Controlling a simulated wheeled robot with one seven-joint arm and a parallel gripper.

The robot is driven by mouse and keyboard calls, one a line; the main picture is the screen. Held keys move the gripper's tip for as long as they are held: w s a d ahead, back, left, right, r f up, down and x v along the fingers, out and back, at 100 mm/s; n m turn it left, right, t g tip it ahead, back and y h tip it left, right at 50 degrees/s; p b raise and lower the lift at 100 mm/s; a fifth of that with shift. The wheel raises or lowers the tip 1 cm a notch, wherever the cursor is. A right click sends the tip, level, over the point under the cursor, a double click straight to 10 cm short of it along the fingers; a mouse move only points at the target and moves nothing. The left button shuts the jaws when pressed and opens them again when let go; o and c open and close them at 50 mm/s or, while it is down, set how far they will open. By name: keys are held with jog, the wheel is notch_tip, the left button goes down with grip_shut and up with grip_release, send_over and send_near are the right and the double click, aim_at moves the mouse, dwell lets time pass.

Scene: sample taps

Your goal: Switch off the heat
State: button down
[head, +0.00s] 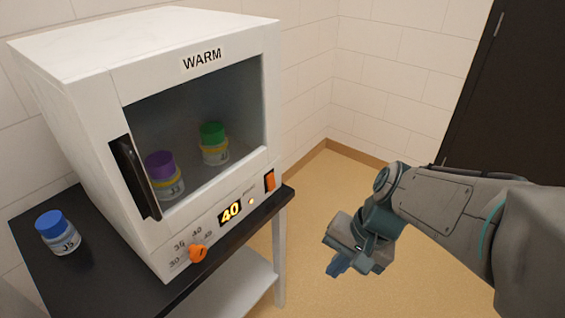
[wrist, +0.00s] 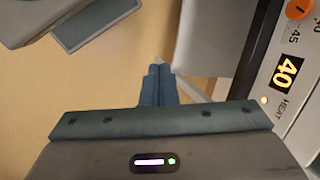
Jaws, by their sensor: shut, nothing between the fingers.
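A white warming cabinet (head: 205,95) labelled WARM stands on a black-topped table. Its lower panel carries an orange dial (head: 197,253), a display (head: 230,212) reading 40, a small lit lamp (head: 251,202) and an orange rocker switch (head: 270,181) at the right end. In the wrist view the display (wrist: 288,72), the lit lamp (wrist: 264,100) with HEAT beside it, and the dial (wrist: 298,9) show at the right; the switch is not visible there. My gripper (head: 336,266) is shut and empty, in the air right of the cabinet, apart from it; its fingers (wrist: 158,84) also show in the wrist view.
Behind the cabinet's window stand a purple-capped jar (head: 163,176) and a green-capped jar (head: 213,144). A blue-capped jar (head: 58,233) stands on the black tabletop (head: 95,285) at left. A dark handle (head: 135,176) sticks out from the door. Floor (head: 310,205) between table and arm is clear.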

aim_at(273, 187)
jog(key=w+a+f+m+t+y+b, duration=0.1)
jog(key=w+a+f+m+y+b, duration=0.2)
jog(key=w+a+m+y, duration=0.5)
jog(key=w+d+m+t+y+b, duration=0.1)
jog(key=w+d+m+t+b, duration=0.1)
jog(key=w+d+m+t, duration=0.6)
jog(key=w+m+t, duration=0.1)
jog(key=m, duration=0.4)
jog(key=shift+d+f, duration=0.2)
jog(key=shift+f, duration=0.1)
jog(key=shift+w, duration=0.1)
jog(key=b+x, duration=0.1)
jog(key=x, duration=1.3)
jog(key=shift+b, duration=0.3)
